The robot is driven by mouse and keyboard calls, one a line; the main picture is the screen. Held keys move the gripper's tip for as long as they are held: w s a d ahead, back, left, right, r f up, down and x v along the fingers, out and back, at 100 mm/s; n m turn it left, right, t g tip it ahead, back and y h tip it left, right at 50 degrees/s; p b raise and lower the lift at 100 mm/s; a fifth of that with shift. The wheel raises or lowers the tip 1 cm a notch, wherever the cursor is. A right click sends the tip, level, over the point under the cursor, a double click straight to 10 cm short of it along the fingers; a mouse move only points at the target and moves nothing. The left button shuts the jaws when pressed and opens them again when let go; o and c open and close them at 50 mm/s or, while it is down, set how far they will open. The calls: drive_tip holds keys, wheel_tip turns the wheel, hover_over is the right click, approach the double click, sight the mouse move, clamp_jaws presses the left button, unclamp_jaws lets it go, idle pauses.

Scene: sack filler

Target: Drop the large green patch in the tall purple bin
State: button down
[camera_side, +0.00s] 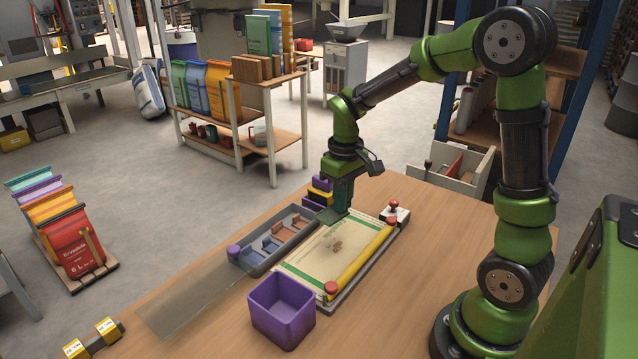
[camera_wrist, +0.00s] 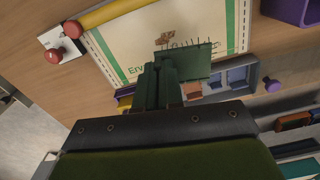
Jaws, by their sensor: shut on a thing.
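The large green patch (camera_wrist: 198,62) is a flat dark green piece at my fingertips in the wrist view. In the side view the patch (camera_side: 329,216) shows as a dark edge at the upper left corner of the sack panel. My gripper (camera_side: 340,208) points down and is shut on the patch; it also shows in the wrist view (camera_wrist: 158,70). Whether the patch touches the panel is unclear. The tall purple bin (camera_side: 268,322) stands open at the front of the table; its floor looks empty. In the wrist view only a corner of the bin (camera_wrist: 291,10) shows.
The cream sack panel (camera_side: 335,248) lies beside a yellow roller (camera_side: 362,264) with red knobs. A grey sectioned tray (camera_side: 258,268) holds blue and brown pieces. Small purple and yellow bins (camera_side: 319,190) stand behind. The table's right side is clear.

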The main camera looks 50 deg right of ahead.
idle(0.3)
drive_tip(key=s+a+r+n, duration=0.1)
drive_tip(key=a+r, duration=0.1)
drive_tip(key=a, duration=0.8)
drive_tip(key=s+a+r+n, duration=0.1)
drive_tip(key=s+a, duration=0.1)
drive_tip(key=a, duration=0.7)
drive_tip(key=shift+s+a+f+m, duration=0.15)
drive_tip(key=shift+f+m, duration=0.35)
drive_tip(key=shift+f, duration=0.95)
drive_tip(key=shift+a+f+m, duration=0.2)
drive_tip(key=shift+f+m, duration=0.3)
drive_tip(key=shift+f, duration=0.95)
drive_tip(key=c, duration=1.2)
unclamp_jaws()
